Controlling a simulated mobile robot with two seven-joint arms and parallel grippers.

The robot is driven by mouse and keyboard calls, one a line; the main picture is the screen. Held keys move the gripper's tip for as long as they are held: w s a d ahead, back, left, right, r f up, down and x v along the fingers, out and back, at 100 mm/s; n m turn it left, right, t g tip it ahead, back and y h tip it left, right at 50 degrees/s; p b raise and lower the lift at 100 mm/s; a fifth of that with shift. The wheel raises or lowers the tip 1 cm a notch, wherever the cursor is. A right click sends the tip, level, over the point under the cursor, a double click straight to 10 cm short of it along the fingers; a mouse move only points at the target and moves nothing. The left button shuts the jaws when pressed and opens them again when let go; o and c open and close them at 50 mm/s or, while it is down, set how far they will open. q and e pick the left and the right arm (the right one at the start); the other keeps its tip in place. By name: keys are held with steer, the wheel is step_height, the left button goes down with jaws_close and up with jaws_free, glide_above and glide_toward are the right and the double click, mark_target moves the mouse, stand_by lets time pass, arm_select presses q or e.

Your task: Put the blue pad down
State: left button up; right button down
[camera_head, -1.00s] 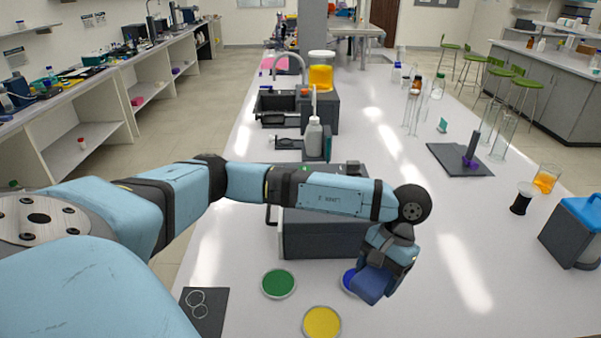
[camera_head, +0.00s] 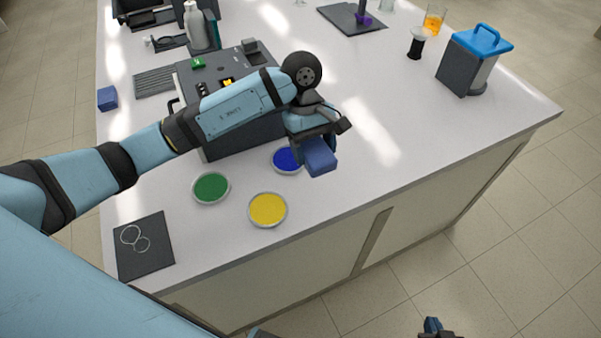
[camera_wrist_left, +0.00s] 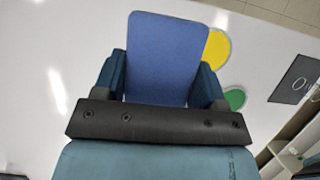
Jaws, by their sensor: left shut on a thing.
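My left gripper (camera_head: 318,142) is shut on the blue pad (camera_head: 321,161), a small blue block. It holds the pad beside the blue dish (camera_head: 284,160), over the front part of the white bench; the height of the pad above the bench is hard to tell. In the left wrist view the blue pad (camera_wrist_left: 165,58) fills the space between the two fingers. My right gripper (camera_head: 432,327) shows only partly at the bottom edge, away from the bench, and its jaws are unclear.
A green dish (camera_head: 211,188) and a yellow dish (camera_head: 268,209) lie nearby. A dark mat with rings (camera_head: 145,247) is at the front left. A grey machine (camera_head: 228,138) stands behind the dishes. Another blue block (camera_head: 107,98) sits at the left.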

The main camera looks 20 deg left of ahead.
arm_select(q)
steer(key=p, duration=0.1)
glide_above(313, 197)
steer(key=w, duration=0.1)
steer(key=f, duration=0.6)
steer(key=a+f, duration=0.1)
steer(key=f, duration=0.2)
steer(key=shift+f, duration=0.6)
steer(key=shift+f+p, duration=0.55)
steer(key=shift+f, duration=1.35)
steer(key=shift+f, duration=0.1)
